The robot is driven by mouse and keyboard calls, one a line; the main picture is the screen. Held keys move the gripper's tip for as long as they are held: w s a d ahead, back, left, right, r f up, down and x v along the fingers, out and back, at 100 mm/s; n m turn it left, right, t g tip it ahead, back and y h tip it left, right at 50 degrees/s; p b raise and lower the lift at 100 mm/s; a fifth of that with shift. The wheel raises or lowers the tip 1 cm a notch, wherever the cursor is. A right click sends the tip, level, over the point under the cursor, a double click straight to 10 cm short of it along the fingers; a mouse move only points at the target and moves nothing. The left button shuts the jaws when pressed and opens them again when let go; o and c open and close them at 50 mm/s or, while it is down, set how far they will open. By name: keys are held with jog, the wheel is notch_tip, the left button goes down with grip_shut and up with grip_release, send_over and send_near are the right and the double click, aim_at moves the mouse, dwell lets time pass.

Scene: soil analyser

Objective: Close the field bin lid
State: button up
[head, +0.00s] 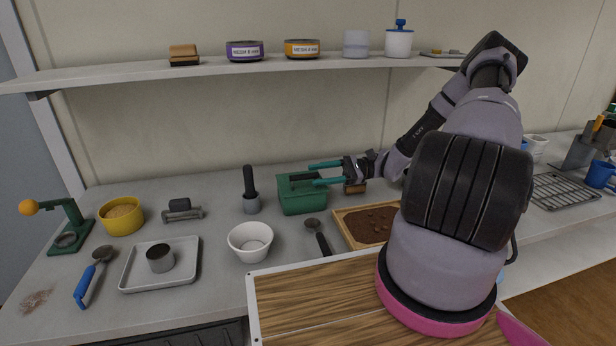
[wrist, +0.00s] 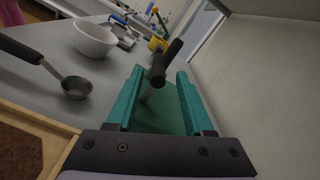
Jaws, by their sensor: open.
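The green field bin (head: 302,200) stands on the bench near the back, left of the soil tray. A dark patch shows at its top, but I cannot clearly tell how its lid stands. My gripper (head: 313,175) is open, with its two teal fingers pointing left over the right part of the bin's top. In the wrist view a green surface of the bin (wrist: 160,118) shows between the spread fingers of my gripper (wrist: 160,73). Nothing is held. I cannot tell whether the fingers touch the bin.
A black-handled tool (head: 250,188) stands close left of the bin. A white bowl (head: 250,241) and a scoop (head: 318,236) lie in front. The wooden soil tray (head: 347,233) is to the right. A shelf (head: 220,69) runs above the bench. Some bench is bare between items.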

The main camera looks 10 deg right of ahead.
jog(key=d, duration=0.6)
jog(key=shift+d, duration=0.25)
jog(key=s+a+r+n+t+h, duration=0.1)
jog(key=s+r+h, duration=0.4)
jog(key=r, duration=0.7)
jog(key=s+a+r+n+t+h, duration=0.2)
jog(key=s+r, duration=0.6)
jog(key=r, duration=0.4)
jog(key=s+a+r+n+t+h, duration=0.2)
jog(key=s+r+n+t+h, duration=0.2)
jog(key=s+r+h, duration=0.3)
notch_tip(320, 180, up, 5)
jog(key=shift+f+n+h, duration=0.1)
jog(key=shift+n+h, duration=0.6)
jog(key=shift+h, duration=0.3)
